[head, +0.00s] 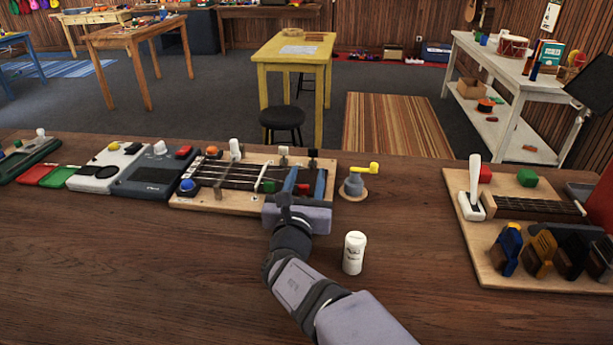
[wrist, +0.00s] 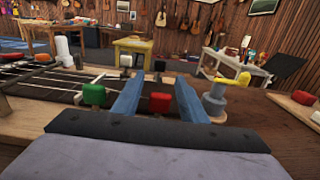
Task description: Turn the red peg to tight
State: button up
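The red peg (head: 320,184) is at the front right of a wooden board (head: 225,201) with strings. In the wrist view the red peg (wrist: 160,103) shows between the two blue fingers of my gripper (wrist: 160,82), with gaps on both sides. My gripper (head: 308,174) is open over the board's right end in the head view. A green peg (wrist: 95,94) lies just left of the fingers and also shows in the head view (head: 268,186). I cannot tell how far the red peg is turned or whether a finger touches it.
A yellow-handled winder (head: 355,186) on a round base stands close right of the board. A white bottle (head: 354,252) stands near my arm. Devices line the left. A second board (head: 530,205) with a white lever is at the right.

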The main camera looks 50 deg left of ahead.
grip_shut()
jog(key=shift+f, duration=0.1)
jog(key=shift+f+g+y+b, duration=0.1)
jog(key=shift+g+y+b, duration=0.25)
jog(key=shift+b, duration=0.85)
jog(key=shift+s+a+n+b, duration=0.1)
jog(key=shift+n+b, duration=0.3)
jog(key=shift+b, duration=0.25)
jog(key=g+b, duration=0.1)
jog(key=b, duration=0.1)
jog(key=n+y+b, duration=0.1)
jog(key=b, duration=0.1)
jog(key=shift+s+a+g+y+b, duration=0.1)
jog(key=shift+s+g+y+b, duration=0.05)
jog(key=shift+g+y+b, duration=0.15)
jog(key=b, duration=0.2)
jog(key=n+g+b, duration=0.1)
jog(key=b, duration=0.1)
jog(key=shift+s+a+r+y, duration=0.1)
jog(key=shift+s+r+y, duration=0.05)
jog(key=shift+r+y, duration=0.15)
jog(key=shift+g, duration=0.35)
